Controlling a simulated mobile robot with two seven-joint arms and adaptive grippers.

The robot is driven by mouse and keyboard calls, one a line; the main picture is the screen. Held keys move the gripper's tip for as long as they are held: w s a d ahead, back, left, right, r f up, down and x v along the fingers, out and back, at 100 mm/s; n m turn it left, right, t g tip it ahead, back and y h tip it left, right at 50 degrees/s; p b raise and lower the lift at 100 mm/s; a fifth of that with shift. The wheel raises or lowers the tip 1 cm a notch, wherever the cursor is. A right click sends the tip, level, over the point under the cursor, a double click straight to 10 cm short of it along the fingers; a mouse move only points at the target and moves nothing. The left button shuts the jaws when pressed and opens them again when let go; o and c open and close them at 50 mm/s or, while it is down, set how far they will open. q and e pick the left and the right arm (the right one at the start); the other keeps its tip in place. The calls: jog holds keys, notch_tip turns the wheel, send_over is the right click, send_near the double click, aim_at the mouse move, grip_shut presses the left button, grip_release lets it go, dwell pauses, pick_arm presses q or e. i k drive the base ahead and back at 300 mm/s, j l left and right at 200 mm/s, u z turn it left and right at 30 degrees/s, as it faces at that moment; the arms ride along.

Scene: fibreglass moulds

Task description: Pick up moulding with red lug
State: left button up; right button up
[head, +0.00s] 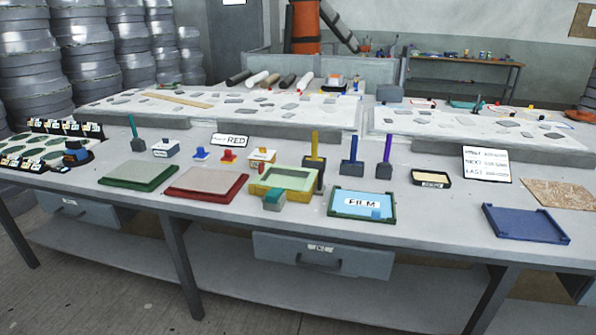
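Neither of my grippers is in view. A small red piece (228,156) stands on the table behind the red tray (205,184), below a sign reading RED (230,140). I cannot tell whether that spot is a lug on a moulding.
A green tray (138,176) lies left, a FILM tray (361,218) right of centre and a blue tray (525,224) far right. Upright-handled tools (386,150) stand behind. A rack with green ovals (40,148) is far left. Free tabletop (445,220) lies between the FILM and blue trays.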

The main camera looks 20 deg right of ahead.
aim_at(293, 180)
jog(key=i+j+z, duration=0.1)
jog(key=i+z, duration=0.35)
jog(key=i+j+z, duration=0.3)
jog(key=i+z, duration=0.2)
jog(key=j+z, duration=0.3)
jog(key=j, duration=0.15)
jog(key=i+j+z, duration=0.1)
jog(key=j+z, duration=0.25)
jog(key=j, duration=0.1)
